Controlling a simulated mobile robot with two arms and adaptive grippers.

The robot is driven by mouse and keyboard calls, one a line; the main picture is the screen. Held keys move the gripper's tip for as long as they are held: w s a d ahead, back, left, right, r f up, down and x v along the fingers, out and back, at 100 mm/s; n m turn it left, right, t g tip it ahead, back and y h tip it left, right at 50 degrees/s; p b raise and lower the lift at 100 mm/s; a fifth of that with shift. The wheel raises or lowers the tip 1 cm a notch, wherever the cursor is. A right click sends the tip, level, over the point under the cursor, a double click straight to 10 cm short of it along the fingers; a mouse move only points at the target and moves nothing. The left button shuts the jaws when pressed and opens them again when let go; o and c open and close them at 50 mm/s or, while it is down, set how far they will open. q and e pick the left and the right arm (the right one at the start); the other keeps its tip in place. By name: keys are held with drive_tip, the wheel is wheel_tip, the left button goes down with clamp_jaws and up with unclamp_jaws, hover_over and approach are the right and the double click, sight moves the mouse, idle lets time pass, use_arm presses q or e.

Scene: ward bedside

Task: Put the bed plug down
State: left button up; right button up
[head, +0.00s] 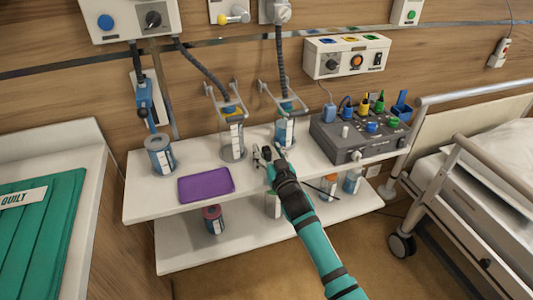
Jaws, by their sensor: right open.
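My right gripper (267,155) reaches in from the bottom over the white shelf unit. Its fingers are apart above the top shelf, in front of a clear canister, and I see nothing held between them. A white piece with red parts (500,53), on a thin cord, is at the wall at the upper right, above the bed; it looks like the bed plug, but I cannot tell for sure. It is far from my right gripper. My left gripper is out of view.
The white shelf (150,205) holds a purple tray (206,185), clear canisters (231,142) and a grey box (352,140) with coloured connectors. The bed (490,190) with rails stands at the right. A green quilt (40,225) lies at the left.

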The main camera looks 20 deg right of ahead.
drive_tip(key=shift+w, duration=0.35)
drive_tip(key=shift+s, duration=0.1)
clamp_jaws()
